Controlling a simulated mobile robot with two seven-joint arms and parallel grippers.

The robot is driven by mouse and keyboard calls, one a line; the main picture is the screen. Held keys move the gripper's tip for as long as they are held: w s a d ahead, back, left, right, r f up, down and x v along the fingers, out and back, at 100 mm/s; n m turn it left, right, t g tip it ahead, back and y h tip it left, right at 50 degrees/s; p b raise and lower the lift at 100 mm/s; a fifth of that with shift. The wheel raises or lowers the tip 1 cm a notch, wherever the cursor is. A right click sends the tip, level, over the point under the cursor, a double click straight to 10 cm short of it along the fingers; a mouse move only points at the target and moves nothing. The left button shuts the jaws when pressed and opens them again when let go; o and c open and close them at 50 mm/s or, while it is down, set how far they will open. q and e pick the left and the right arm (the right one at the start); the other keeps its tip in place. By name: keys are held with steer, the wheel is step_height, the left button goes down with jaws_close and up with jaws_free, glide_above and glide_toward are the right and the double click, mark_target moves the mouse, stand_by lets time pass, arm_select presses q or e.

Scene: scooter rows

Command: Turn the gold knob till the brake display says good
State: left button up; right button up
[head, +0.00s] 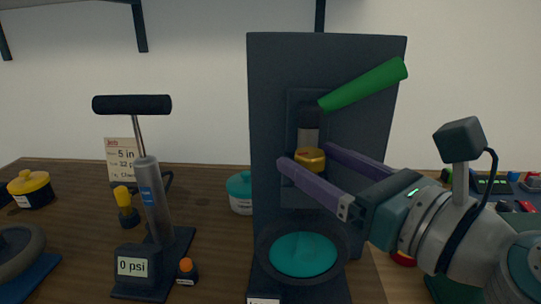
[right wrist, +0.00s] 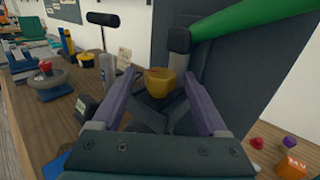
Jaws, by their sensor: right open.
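The gold knob (head: 310,159) sits on the front of a tall dark panel (head: 270,90), below a green lever (head: 365,85) that slants up to the right. My right gripper (head: 306,156) reaches in from the right with its purple fingers open, one on either side of the knob. In the right wrist view the gold knob (right wrist: 160,82) shows between the fingertips, with a gap on each side. No display saying good or otherwise can be read on the panel; a white label (head: 263,300) at its foot is cut off. My left gripper is out of view.
A pump (head: 153,200) with a black handle and a "0 psi" display (head: 132,267) stands left of the panel. A teal disc in a dark ring (head: 303,254) is below the knob. A teal pot (head: 240,192) and yellow pot (head: 30,188) stand on the wooden bench.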

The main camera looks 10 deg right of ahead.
steer(key=shift+c, duration=0.3)
jaws_close()
stand_by(0.3)
steer(key=shift+s+a+r+m+t+h+p, duration=0.1)
steer(key=shift+r+m+t+h+p, duration=0.1)
steer(key=shift+m+t+h+p, duration=0.5)
steer(key=shift+a+m+h+p, duration=0.15)
steer(key=shift+m+h+p, duration=0.35)
steer(key=shift+h+p, duration=0.45)
steer(key=shift+a+f+m+h, duration=0.15)
steer(key=shift+m+h, duration=0.55)
steer(key=shift+h, duration=0.55)
steer(key=shift+a+m+h, duration=0.1)
steer(key=shift+m+h, duration=1)
steer(key=shift+h, duration=1)
